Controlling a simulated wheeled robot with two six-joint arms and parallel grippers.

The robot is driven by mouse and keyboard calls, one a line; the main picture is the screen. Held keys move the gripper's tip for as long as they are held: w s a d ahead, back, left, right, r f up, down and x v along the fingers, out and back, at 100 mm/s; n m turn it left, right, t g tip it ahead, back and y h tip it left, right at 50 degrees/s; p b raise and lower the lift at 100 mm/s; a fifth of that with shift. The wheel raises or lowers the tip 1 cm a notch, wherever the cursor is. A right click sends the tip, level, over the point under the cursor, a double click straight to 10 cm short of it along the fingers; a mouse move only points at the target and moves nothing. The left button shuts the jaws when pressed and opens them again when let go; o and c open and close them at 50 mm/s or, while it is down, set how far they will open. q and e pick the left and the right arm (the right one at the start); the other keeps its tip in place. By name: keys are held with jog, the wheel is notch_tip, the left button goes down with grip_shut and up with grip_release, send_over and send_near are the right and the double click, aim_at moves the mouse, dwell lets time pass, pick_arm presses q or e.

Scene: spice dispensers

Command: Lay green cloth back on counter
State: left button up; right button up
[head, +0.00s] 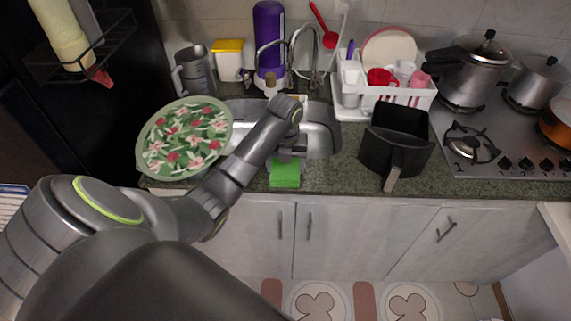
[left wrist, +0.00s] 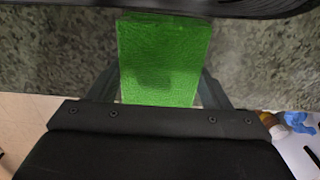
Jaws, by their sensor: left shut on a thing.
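The green cloth (head: 285,174) is a bright green, folded rectangle at the counter's front edge, in front of the sink. It also shows in the left wrist view (left wrist: 163,58), between the fingers and over the speckled counter. My left gripper (head: 290,153) is above the cloth and shut on it. I cannot tell whether the cloth touches the counter (head: 330,178). My right gripper is not in view.
A sink (head: 320,137) lies behind the cloth. A floral plate (head: 183,138) stands to the left and a black fryer basket (head: 396,142) to the right. A white dish rack (head: 385,90) and a stove (head: 500,135) are farther right. Counter between cloth and basket is clear.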

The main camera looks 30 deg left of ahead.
aim_at(286, 166)
pick_arm(q)
jog(key=shift+f, duration=0.1)
jog(key=o, duration=1)
jog(key=shift+r, duration=0.55)
notch_tip(286, 166, up, 3)
jog(key=shift+f, duration=0.2)
notch_tip(286, 166, up, 9)
jog(key=p, duration=0.9)
jog(key=shift+f, duration=0.15)
jog(key=shift+f, duration=0.1)
